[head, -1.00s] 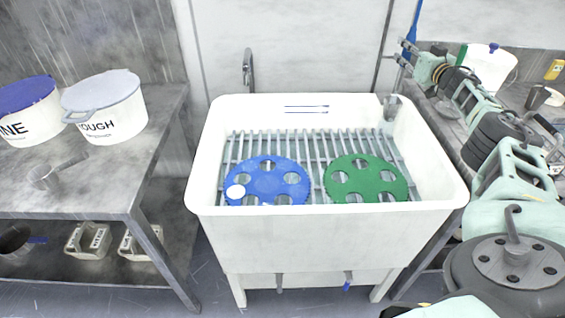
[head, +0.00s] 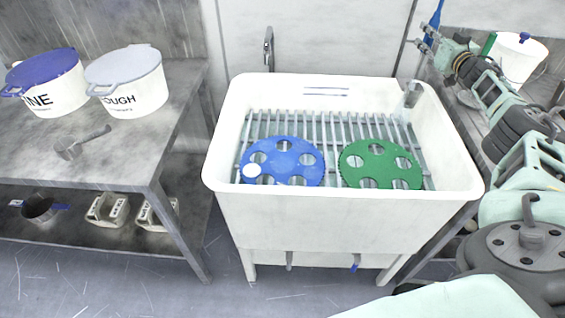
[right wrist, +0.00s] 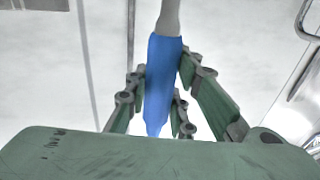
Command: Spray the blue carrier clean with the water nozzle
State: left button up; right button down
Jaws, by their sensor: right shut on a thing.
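The blue carrier (head: 283,149), a toothed disc with several round holes, lies flat on the slatted rack in the white sink (head: 345,212). A white round piece (head: 252,171) sits at its left edge. A similar green carrier (head: 380,149) lies to its right. My right gripper (head: 425,42) is beyond the sink's back right corner. It is shut on the blue water nozzle (head: 437,14); in the right wrist view the nozzle (right wrist: 160,85), with a grey upper end, stands between the green fingers (right wrist: 158,100). No spray shows. My left gripper is out of view.
A tap (head: 268,48) stands behind the sink, and a grey cup-like fitting (head: 411,94) is at its back right corner. At left, a table (head: 165,140) bears a FINE tub (head: 55,97) and a ROUGH tub (head: 135,92). A white container (head: 518,58) stands at right.

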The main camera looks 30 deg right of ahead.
jog(key=w+a+p, duration=0.2)
jog(key=w+a, duration=0.5)
jog(key=a, duration=0.5)
jog(key=w+a+p, duration=0.2)
jog(key=w+a, duration=0.6)
jog(key=a, duration=0.5)
jog(key=w+a+p, duration=0.2)
jog(key=w+a, duration=0.6)
jog(key=a, duration=0.4)
jog(key=shift+a, duration=0.25)
jog(key=shift+s+r, duration=0.1)
